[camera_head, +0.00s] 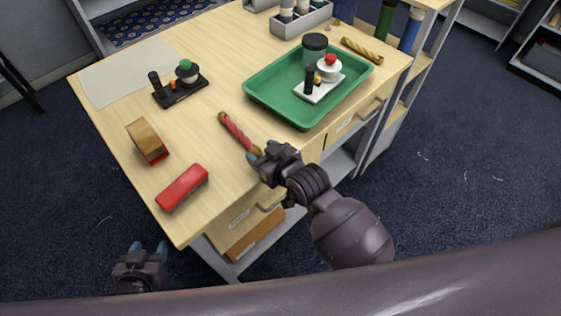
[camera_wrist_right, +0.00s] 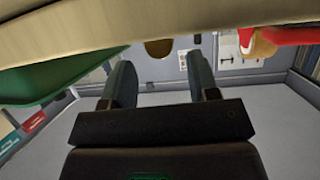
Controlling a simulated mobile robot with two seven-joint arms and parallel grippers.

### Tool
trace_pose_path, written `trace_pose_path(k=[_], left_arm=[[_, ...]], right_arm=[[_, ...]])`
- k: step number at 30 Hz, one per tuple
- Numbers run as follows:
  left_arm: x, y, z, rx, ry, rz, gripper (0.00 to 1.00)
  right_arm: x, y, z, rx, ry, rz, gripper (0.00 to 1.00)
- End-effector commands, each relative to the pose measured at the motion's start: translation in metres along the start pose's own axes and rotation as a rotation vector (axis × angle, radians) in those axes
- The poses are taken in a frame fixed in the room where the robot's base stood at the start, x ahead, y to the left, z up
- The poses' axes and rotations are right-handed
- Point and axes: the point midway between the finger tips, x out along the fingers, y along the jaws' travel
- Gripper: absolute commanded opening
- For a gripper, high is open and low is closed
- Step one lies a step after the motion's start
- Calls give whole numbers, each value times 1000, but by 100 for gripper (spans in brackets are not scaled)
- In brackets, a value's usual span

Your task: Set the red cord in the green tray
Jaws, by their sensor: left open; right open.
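The red cord (camera_head: 238,132), a twisted rod with brownish ends, lies on the table left of the green tray (camera_head: 262,99). My right gripper (camera_head: 259,158) is open at the cord's near end, by the table's front edge. A brown rounded end, probably the cord's (camera_wrist_right: 158,48), shows between its open fingers (camera_wrist_right: 160,82) in the right wrist view; contact cannot be told. The tray also shows there at the left (camera_wrist_right: 55,75). It holds a dark-lidded jar (camera_head: 314,50) and a white block with knobs (camera_head: 318,90). My left gripper (camera_head: 148,249) is open and empty, off the table's near corner.
A golden twisted cord (camera_head: 362,51) lies behind the tray. A grey rack (camera_head: 302,22) is at the back. Bare table surrounds the red cord.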

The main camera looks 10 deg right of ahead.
Motion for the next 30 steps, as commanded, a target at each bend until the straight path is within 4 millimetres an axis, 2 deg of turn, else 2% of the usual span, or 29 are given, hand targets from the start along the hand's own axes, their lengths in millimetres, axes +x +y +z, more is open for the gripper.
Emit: trace_pose_path(k=[6, 12, 16, 23, 26, 29, 30], left_arm=[[-4, -1, -1, -1, -3, -2, 54], [-5, -1, -3, -1, -1, -2, 54], [-6, -1, -4, -1, -1, -2, 54], [-4, -1, -6, 0, 3, -1, 54], [-4, -1, -6, 0, 4, -1, 54], [-3, -1, -7, 0, 6, -1, 54], [-3, -1, -8, 0, 7, 0, 54]], right_arm=[[-41, 4, -2, -2, -1, 1, 55], [-67, 3, -2, -1, 0, 1, 55], [-75, 3, -2, -1, 0, 0, 55], [-77, 3, -2, 0, -1, 1, 55], [-82, 11, 8, 16, -8, 25, 55], [-94, 31, 33, 53, -28, 92, 55], [-103, 42, 47, 71, -40, 130, 55]])
